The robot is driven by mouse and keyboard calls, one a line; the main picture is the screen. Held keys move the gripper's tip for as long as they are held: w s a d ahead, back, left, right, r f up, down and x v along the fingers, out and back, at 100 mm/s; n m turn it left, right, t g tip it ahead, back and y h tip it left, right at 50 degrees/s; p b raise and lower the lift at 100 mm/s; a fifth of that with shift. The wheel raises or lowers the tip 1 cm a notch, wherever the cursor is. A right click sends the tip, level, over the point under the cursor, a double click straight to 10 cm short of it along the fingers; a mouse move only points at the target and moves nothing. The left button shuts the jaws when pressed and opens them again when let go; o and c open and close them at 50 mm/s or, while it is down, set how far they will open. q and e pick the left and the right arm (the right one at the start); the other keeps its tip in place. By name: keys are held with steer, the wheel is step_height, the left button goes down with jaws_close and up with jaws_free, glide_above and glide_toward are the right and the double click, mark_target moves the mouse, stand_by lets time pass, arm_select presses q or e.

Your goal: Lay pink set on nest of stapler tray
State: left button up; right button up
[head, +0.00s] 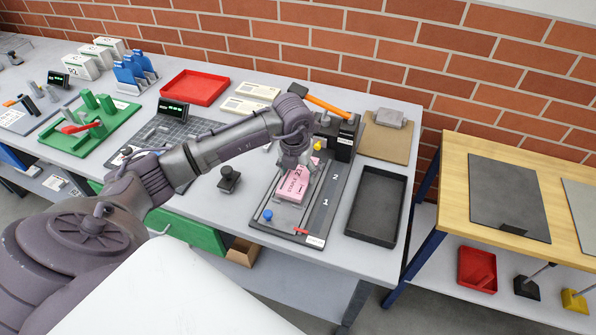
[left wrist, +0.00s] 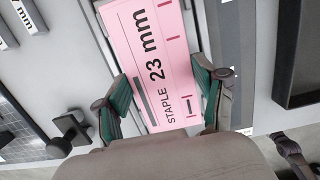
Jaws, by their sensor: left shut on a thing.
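The pink set (head: 291,188), marked "STAPLE 23 mm", is in my left gripper (head: 296,163). In the left wrist view the green-padded fingers of my left gripper (left wrist: 163,85) are shut on both long sides of the pink set (left wrist: 150,42). The set is over the stapler tray (head: 325,206), along its left part beside the lanes marked 1 and 2. I cannot tell whether it touches the tray. A black stapler (head: 344,140) stands at the tray's far end. The nest is partly hidden by the set and gripper.
An empty black tray (head: 377,206) lies right of the stapler tray. A black knobbed stamp (head: 229,178) stands to its left, and an orange-handled hammer (head: 320,102) lies behind. A red tray (head: 194,87) and a green fixture (head: 95,125) are farther left. A wooden table (head: 455,160) stands at right.

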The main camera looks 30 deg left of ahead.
arm_select(q)
steer(key=shift+f+b, duration=0.4)
steer(key=shift+f, duration=0.05)
steer(key=o, duration=1.3)
